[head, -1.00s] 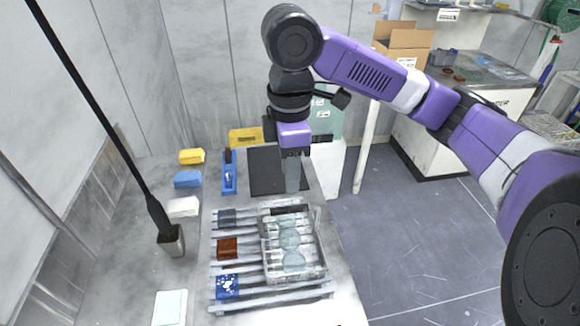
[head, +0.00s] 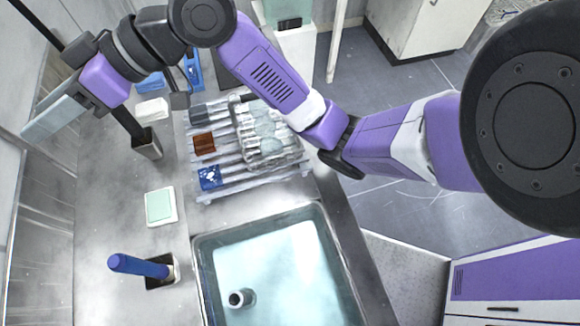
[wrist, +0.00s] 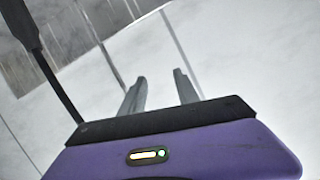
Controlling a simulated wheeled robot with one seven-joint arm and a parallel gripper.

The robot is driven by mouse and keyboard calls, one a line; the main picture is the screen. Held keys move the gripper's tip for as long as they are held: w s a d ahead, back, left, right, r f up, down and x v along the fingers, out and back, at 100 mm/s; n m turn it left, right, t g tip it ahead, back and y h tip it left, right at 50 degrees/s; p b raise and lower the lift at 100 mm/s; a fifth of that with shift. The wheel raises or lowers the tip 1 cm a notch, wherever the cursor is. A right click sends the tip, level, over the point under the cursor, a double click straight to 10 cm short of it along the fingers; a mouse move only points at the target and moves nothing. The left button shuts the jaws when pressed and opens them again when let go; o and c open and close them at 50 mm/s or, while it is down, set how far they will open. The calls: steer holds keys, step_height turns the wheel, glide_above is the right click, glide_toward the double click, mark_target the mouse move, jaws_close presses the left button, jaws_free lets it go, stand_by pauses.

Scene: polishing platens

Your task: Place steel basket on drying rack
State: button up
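The steel basket (head: 277,160) is a grey wire basket with several pale round discs in it. In the head view it sits on the right part of the slatted drying rack (head: 252,187). My gripper (head: 35,130) is far to the left of the basket and rack, up near the left wall. It points down and left. In the wrist view my gripper (wrist: 160,88) shows two grey fingers spread apart with nothing between them. Neither basket nor rack shows in the wrist view.
A sink of water (head: 270,265) lies in front of the rack. A blue-handled tool (head: 135,265) stands in a holder left of the sink. A pale green pad (head: 160,206) lies behind it. A black pole in a grey holder (head: 146,145) stands near my gripper.

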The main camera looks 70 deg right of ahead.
steer(key=s+f+m+t+h, duration=0.6)
steer(key=s+f+m+h, duration=0.45)
steer(key=s+f, duration=0.55)
steer(key=s+d+f+n+g, duration=0.1)
steer(key=s+d+n, duration=0.1)
steer(key=s, duration=0.7)
steer(key=s+d+f+n, duration=0.2)
steer(key=s+d+n, duration=0.1)
steer(key=s, duration=0.6)
steer(key=shift+s+d+g+y, duration=0.25)
steer(key=shift+d+g+y, duration=0.15)
steer(key=shift+d, duration=0.2)
